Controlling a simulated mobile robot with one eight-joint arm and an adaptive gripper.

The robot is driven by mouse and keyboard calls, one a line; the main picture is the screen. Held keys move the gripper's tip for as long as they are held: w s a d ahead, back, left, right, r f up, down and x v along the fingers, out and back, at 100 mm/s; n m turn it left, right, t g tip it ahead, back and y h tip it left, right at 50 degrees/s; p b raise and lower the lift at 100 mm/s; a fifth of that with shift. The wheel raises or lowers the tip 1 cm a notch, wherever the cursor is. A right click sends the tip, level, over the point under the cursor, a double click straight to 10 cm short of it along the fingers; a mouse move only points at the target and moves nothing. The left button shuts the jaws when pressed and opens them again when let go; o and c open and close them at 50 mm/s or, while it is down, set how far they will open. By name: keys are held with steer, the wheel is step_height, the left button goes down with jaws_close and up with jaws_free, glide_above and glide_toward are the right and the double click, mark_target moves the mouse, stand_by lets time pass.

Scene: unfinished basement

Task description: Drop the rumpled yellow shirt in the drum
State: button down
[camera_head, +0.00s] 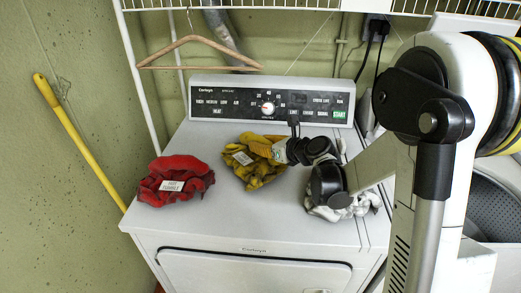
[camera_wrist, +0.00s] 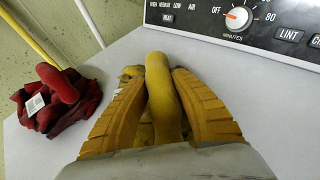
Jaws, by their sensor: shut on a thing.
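In the wrist view a fold of the yellow shirt (camera_wrist: 162,85) stands up between the two ridged orange fingers (camera_wrist: 155,80). The lower part of the shirt is mostly hidden there by the fingers. The grey perforated drum (camera_head: 497,207) shows at the right edge of the head view, partly hidden behind my arm.
A red rumpled cloth (camera_head: 175,183) with a tag lies left on the dryer top (camera_head: 240,222). A white cloth (camera_head: 345,209) lies right, partly behind my arm. The control panel (camera_head: 270,100) stands behind. A wooden hanger (camera_head: 195,52) hangs above. The dryer's front strip is clear.

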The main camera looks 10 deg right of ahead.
steer(key=shift+f, duration=0.35)
steer(key=shift+f, duration=0.1)
steer(key=shift+f, duration=0.2)
steer(key=c, duration=1.2)
jaws_free()
steer(key=shift+r, duration=0.1)
steer(key=shift+o, duration=0.2)
